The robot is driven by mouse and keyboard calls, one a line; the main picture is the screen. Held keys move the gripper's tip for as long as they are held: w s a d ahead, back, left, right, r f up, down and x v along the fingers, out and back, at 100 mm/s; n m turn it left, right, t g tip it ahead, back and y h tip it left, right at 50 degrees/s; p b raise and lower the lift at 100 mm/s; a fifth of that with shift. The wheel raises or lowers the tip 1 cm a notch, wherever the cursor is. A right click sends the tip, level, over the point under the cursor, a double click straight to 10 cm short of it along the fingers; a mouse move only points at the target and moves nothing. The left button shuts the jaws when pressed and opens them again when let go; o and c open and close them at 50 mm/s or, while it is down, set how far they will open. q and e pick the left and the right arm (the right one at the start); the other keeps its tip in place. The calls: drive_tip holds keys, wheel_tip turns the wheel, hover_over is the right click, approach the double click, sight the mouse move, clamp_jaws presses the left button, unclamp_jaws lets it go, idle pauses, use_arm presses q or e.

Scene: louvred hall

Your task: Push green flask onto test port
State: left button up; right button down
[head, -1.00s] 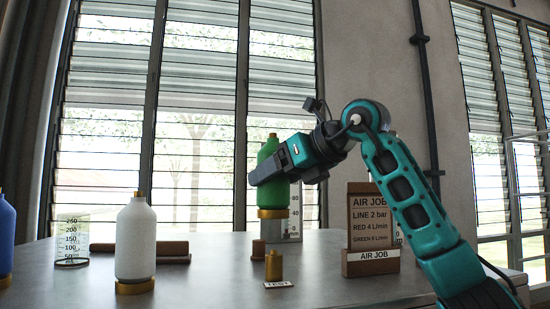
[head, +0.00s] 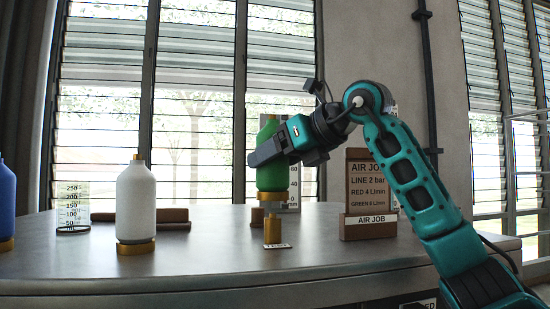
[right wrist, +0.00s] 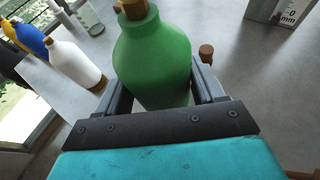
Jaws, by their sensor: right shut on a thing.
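The green flask (head: 271,180) is upright, with a gold cap and a gold base ring. My right gripper (head: 262,154) is shut on its body; the right wrist view shows the green flask (right wrist: 152,58) between the two fingers. The test port (head: 272,231) is a short gold post with a small label at its foot. The flask's base appears just above the post, with a small gap in the head view. I cannot tell how well they line up in depth. The right wrist view does not show the port clearly. My left gripper is out of view.
A white flask (head: 136,205) and a blue flask (head: 6,205) stand on the grey table (head: 200,250) at left. A clear measuring cylinder (head: 73,208) stands behind. A wooden AIR JOB sign (head: 370,194) is right of the port. The table front is clear.

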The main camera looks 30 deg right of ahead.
drive_tip(key=shift+r, duration=0.15)
idle(0.3)
drive_tip(key=shift+f, duration=0.25)
drive_tip(key=shift+f+b, duration=0.85)
drive_tip(key=shift+f, duration=0.45)
drive_tip(key=shift+c, duration=0.2)
unclamp_jaws()
